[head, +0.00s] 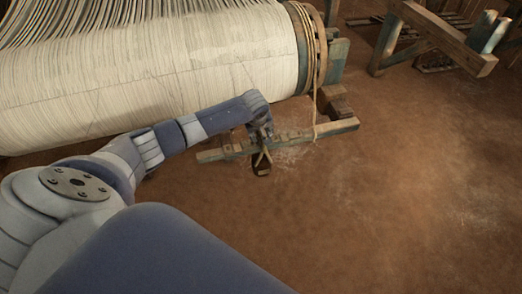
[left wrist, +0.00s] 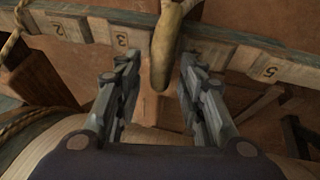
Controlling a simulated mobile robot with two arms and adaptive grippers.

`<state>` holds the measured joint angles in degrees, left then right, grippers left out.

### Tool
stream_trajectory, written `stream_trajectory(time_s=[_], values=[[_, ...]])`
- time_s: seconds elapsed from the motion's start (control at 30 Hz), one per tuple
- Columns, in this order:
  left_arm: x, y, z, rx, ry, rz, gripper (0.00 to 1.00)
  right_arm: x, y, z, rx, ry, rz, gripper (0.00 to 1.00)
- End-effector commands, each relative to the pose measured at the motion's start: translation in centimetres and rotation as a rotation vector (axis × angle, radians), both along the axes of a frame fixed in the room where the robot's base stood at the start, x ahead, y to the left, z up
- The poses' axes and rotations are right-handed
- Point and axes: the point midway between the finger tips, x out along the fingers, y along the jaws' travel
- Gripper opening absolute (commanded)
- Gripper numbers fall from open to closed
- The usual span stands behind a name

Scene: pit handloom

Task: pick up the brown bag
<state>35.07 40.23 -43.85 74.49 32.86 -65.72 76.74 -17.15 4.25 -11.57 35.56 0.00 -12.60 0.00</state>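A small dark brown bag (head: 261,168) hangs at the front side of a wooden bar (head: 215,154), with a tan loop above it. My left gripper (head: 263,141) is at the bar, just above the bag. In the left wrist view, the left gripper (left wrist: 158,70) has its two fingers apart. A smooth tan-brown rounded length (left wrist: 166,45) shows between and beyond the fingertips, in front of the numbered bar (left wrist: 225,52). I cannot tell whether it touches a finger. The bag's main body is not clear in the wrist view. My right gripper is not in view.
A large roller of white warp threads (head: 150,75) lies behind my left arm. A rope (head: 316,105) runs down from its end to the bar. A wooden frame (head: 440,37) stands at the upper right. The earthen floor (head: 400,200) at right is clear.

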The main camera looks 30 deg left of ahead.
Motion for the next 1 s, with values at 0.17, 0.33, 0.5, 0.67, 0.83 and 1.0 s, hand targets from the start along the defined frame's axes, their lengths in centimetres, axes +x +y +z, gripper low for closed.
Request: stream_trajectory(time_s=[0.17,0.33,0.5,0.67,0.83,1.0], values=[[0.0,0.0,0.0,0.000,0.000,0.000,0.00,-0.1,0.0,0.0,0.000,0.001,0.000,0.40],[0.2,0.0,0.3,0.000,-0.006,0.000,0.00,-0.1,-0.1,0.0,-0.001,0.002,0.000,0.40],[0.2,0.0,0.3,0.000,-0.006,0.000,0.00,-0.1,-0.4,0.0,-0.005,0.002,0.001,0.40],[0.2,0.0,0.6,-0.001,-0.007,0.001,0.00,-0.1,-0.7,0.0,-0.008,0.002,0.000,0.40],[0.2,0.0,1.7,0.000,-0.008,0.001,0.00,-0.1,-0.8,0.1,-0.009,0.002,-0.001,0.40],[0.3,0.0,3.2,-0.001,-0.009,0.001,0.00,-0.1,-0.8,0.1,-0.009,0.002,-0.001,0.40]])
